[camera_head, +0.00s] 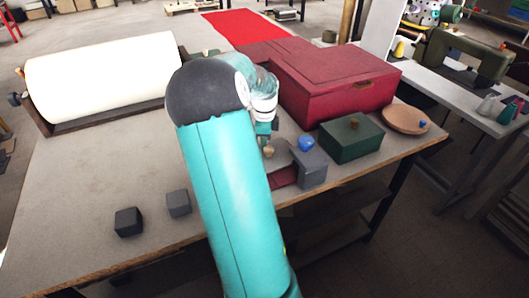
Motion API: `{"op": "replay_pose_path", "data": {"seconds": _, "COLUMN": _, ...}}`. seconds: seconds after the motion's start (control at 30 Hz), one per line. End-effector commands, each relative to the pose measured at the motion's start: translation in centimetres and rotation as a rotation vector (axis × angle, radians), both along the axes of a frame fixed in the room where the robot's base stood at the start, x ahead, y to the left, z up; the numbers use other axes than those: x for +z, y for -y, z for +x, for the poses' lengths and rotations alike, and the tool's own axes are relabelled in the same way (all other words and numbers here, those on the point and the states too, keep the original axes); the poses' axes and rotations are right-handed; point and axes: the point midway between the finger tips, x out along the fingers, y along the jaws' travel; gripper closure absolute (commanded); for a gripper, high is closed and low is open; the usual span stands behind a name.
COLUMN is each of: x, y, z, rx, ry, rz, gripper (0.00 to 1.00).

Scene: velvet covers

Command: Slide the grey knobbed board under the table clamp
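A flat grey board (283,156) lies near the table's front edge, partly hidden behind my arm. A small tan knob (268,151) shows at its left. A grey block with a blue knob on top (312,170) stands at the table edge, just right of the board; it looks like the table clamp. I cannot tell whether the board touches it. My gripper (265,141) points down just above the tan knob. Its fingers are small and partly hidden by my arm, so I cannot tell whether they are open or shut on the knob.
A dark red box (335,85) stands behind, with a green knobbed box (351,139) and a round wooden dish (404,119) to the right. A white roll (105,78) lies at the left. Two dark cubes (129,222) (178,204) sit front left. The left table area is mostly clear.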

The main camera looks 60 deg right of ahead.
Motion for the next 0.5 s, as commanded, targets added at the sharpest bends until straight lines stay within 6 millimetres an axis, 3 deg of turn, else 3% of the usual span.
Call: {"op": "replay_pose_path", "data": {"seconds": 0.5, "x": 0.00, "y": -0.64, "z": -1.02, "rx": 0.001, "ry": 0.000, "rz": 0.001, "gripper": 1.00}}
